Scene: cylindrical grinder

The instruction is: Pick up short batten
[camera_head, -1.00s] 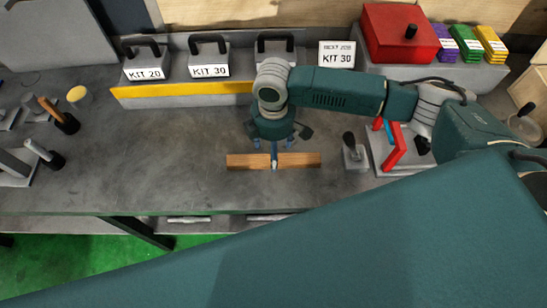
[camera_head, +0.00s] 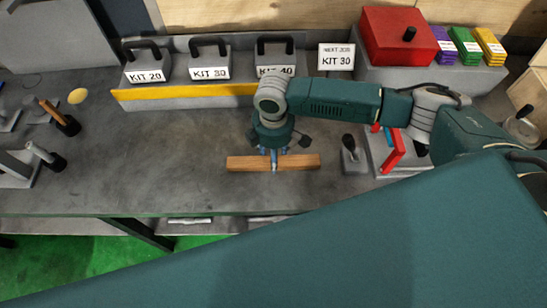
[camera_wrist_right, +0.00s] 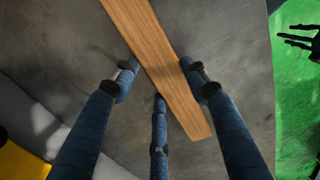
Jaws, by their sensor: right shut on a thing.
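The short batten (camera_head: 245,163), a plain light-brown wooden strip, lies crosswise at the front middle of the grey bench in the head view. My right gripper (camera_head: 274,163) points down over its middle, with its blue fingers shut on it. In the right wrist view, the batten (camera_wrist_right: 160,55) runs diagonally between the fingers of the right gripper (camera_wrist_right: 160,88). One finger is on one side and the others straddle its edges. I cannot tell whether the batten is clear of the bench top. My left gripper is not in view.
Kit boxes with black handles (camera_head: 209,58) stand at the back behind a yellow-edged ledge (camera_head: 180,95). A red box (camera_head: 400,35) and coloured packs are at back right. A black-knobbed block (camera_head: 353,155) is right of the batten. Tools stand at left; the bench between is clear.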

